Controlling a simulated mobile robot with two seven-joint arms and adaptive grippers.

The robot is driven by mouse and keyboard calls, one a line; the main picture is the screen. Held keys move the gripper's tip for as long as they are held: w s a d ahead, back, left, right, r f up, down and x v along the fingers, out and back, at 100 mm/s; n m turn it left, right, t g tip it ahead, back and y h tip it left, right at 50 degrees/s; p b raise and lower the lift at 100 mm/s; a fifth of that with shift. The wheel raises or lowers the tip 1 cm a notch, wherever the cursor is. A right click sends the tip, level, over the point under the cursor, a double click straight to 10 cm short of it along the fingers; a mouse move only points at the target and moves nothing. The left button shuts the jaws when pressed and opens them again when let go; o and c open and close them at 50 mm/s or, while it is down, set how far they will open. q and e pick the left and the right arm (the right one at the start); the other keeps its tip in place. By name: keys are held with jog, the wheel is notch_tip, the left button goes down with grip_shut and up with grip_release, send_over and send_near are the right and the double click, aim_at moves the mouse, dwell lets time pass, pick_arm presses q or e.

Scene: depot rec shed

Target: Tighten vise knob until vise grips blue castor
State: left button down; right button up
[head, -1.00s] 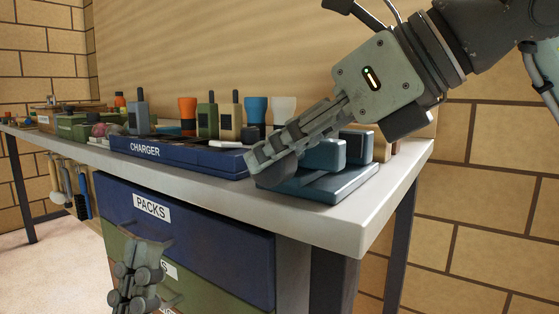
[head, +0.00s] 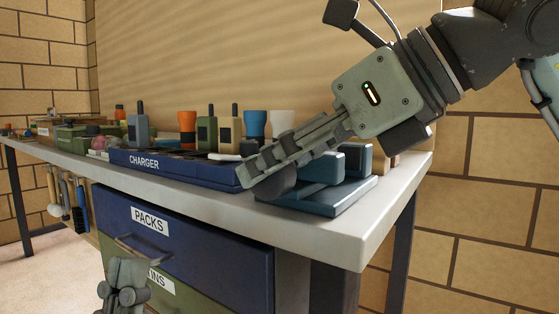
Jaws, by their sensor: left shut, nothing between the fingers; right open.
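The teal vise (head: 345,196) stands on the right end of the bench, with its blocky jaws (head: 325,167) upright on a flat base. My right gripper (head: 262,183) reaches in from the upper right. Its open fingers slant down across the vise's left side and hide part of it. A dark rounded shape under the fingers may be the knob or a fingertip; I cannot tell which. I cannot make out the blue castor; the fingers may hide it. My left gripper (head: 123,290) is shut and empty, low in front of the drawers.
The blue charger tray (head: 165,163) lies left of the vise, with radios and coloured cups behind it. The blue drawer marked PACKS (head: 200,233) is below the bench top (head: 330,239). The front right corner of the bench is clear.

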jog(key=v, duration=1.2)
